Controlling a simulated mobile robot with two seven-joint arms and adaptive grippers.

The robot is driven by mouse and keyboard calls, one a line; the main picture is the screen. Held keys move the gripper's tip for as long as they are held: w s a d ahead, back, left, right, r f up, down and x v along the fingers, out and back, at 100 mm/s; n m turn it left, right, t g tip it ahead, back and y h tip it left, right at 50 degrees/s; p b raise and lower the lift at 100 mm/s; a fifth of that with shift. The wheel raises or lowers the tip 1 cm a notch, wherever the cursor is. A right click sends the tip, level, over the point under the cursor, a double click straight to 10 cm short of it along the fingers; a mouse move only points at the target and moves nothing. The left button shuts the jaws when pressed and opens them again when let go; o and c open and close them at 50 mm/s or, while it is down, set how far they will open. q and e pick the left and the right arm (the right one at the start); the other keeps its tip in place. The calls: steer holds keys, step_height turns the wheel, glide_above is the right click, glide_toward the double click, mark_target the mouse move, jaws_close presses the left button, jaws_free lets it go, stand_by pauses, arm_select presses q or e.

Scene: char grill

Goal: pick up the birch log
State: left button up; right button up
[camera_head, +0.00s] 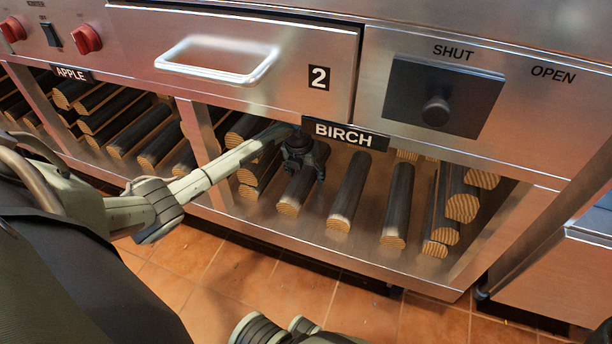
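Several dark-barked birch logs with pale cut ends lie in the open bay under the BIRCH label (344,135). My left gripper (303,172) reaches into this bay from the left. It is over one birch log (291,203), around or just above its upper part. I cannot tell whether the fingers touch the log or are closed on it. Another birch log (347,192) lies to the right, apart from the gripper. My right arm shows only in part at the bottom edge (275,332), and its gripper fingers are not visible.
The drawer front (232,62) and steel frame overhang the bay. A post (199,132) separates it from the APPLE bay on the left. More birch logs (397,205) lie to the right, with a stack (462,207) at the right end. The tiled floor (215,290) is clear in front.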

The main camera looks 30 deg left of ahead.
arm_select(q)
steer(key=c, duration=1.2)
steer(key=shift+c, duration=0.5)
steer(key=shift+r, duration=0.15)
